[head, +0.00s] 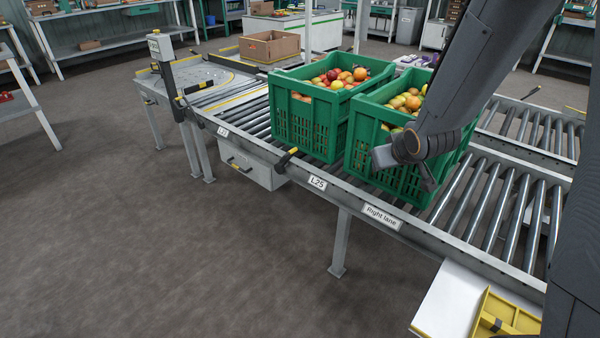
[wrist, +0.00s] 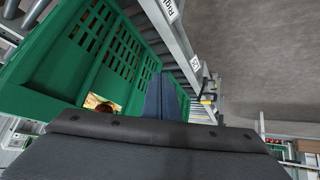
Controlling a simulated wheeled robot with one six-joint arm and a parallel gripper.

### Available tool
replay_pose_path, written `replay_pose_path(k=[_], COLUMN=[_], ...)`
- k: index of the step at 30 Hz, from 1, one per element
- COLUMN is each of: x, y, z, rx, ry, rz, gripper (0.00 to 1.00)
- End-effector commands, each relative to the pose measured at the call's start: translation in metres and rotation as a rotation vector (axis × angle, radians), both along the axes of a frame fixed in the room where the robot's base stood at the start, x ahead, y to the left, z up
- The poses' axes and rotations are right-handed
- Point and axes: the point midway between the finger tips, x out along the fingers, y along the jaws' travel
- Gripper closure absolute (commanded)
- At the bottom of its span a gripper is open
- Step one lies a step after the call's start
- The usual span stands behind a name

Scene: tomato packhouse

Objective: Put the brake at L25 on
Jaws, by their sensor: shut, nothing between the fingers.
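The label L25 (head: 317,183) is on the near rail of the roller conveyor. Just left of it a short black lever with a yellow band (head: 287,158) sticks out at the rail; I take it as the brake handle, and cannot tell its setting. In the wrist view, the L25 label (wrist: 195,63) and the lever (wrist: 208,98) show past the fingers. My gripper (head: 428,181) is shut and empty, in front of the right green crate, right of the lever and apart from it. The fingers also show in the wrist view (wrist: 163,97).
Two green crates of tomatoes, left (head: 300,125) and right (head: 375,160), stand on the rollers close behind the rail. A "Right lane" label (head: 381,215) is on the rail. The floor (head: 190,250) in front is clear.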

Motion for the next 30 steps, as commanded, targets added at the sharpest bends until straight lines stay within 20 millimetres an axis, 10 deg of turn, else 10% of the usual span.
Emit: replay_pose_path(k=[3, 10, 18, 30], x=[0.055, 0.112, 0.111, 0.099], y=[0.027, 0.091, 0.137, 0.144], z=[-0.043, -0.089, -0.12, -0.122], rx=[0.064, 0.268, 0.561, 0.687], ry=[-0.169, -0.476, -0.731, -0.816], rz=[0.117, 0.355, 0.559, 0.62], gripper=[1.0, 1.0, 1.0, 1.0])
